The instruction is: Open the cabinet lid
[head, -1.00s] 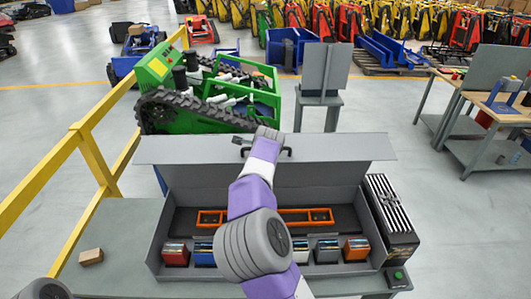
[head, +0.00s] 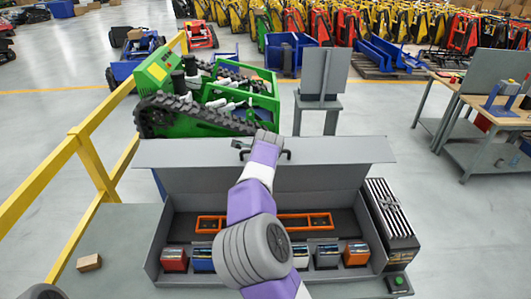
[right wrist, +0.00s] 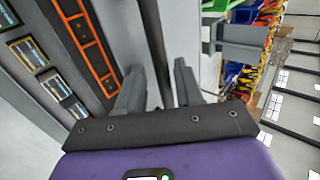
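The grey cabinet is a long box on a workbench, and its lid (head: 330,152) stands raised, so the inside shows. A dark handle (head: 287,154) is at the lid's upper edge, partly hidden by my right gripper (head: 256,142). In the right wrist view the right gripper (right wrist: 160,88) has its two fingers apart, one on each side of a dark bar (right wrist: 155,40). Gaps seem to show beside the bar, and I see no clear grip on it. Only a grey rounded part of my left arm shows at the lower left edge; its gripper is out of view.
Inside the cabinet are an orange frame (head: 319,222) and a row of coloured blocks (head: 356,254). A black-and-grey unit (head: 391,222) with a green button (head: 398,281) stands at its right. A small cardboard box (head: 89,263) lies on the bench. A yellow railing (head: 90,160) runs at left.

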